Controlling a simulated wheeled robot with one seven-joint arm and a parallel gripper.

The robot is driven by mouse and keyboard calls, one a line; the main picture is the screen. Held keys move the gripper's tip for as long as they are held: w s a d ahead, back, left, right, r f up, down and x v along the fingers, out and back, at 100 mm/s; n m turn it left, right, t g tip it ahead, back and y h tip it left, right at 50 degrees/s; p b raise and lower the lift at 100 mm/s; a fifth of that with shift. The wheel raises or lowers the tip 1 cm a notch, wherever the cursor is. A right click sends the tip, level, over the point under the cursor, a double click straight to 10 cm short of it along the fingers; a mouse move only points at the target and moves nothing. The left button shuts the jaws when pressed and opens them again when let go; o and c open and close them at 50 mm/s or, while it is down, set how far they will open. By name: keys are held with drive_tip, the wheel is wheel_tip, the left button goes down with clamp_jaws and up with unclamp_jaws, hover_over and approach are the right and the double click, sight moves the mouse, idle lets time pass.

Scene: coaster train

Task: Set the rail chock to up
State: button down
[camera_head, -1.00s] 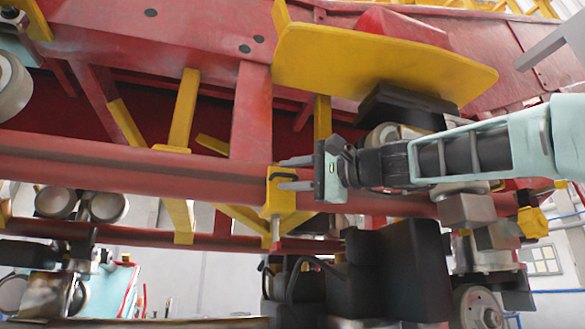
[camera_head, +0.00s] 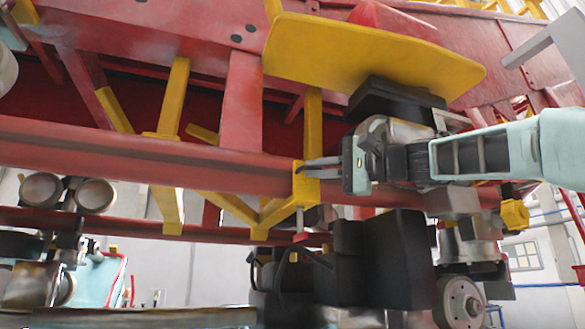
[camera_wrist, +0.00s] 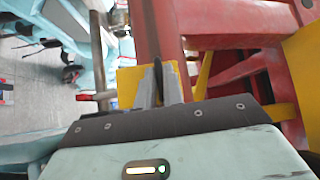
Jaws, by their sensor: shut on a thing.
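The rail chock appears to be the yellow block (camera_head: 306,190) at the long red rail (camera_head: 120,152), with a short rod below it. My gripper (camera_head: 318,168) reaches in from the right, its fingers close together and shut on the block's upper part. In the wrist view, the yellow block (camera_wrist: 127,86) shows left of and behind my gripper's fingers (camera_wrist: 158,82). The fingers hide part of the block and the exact contact.
A broad yellow plate (camera_head: 370,58) overhangs just above my gripper. Black boxes (camera_head: 385,262) stand below it. Yellow struts (camera_head: 172,100) cross behind the rail at left. Open floor (camera_wrist: 40,85) shows at left in the wrist view.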

drive_tip(key=w+d, duration=0.1)
drive_tip(key=d, duration=0.5)
drive_tip(key=shift+w, duration=0.4)
drive_tip(key=c, duration=1.5)
unclamp_jaws()
drive_tip(key=shift+d, duration=0.25)
drive_tip(key=b+v, duration=0.5)
drive_tip(key=v, duration=1.2)
drive_tip(key=shift+d+b, duration=0.1)
drive_tip(key=shift+b, duration=0.3)
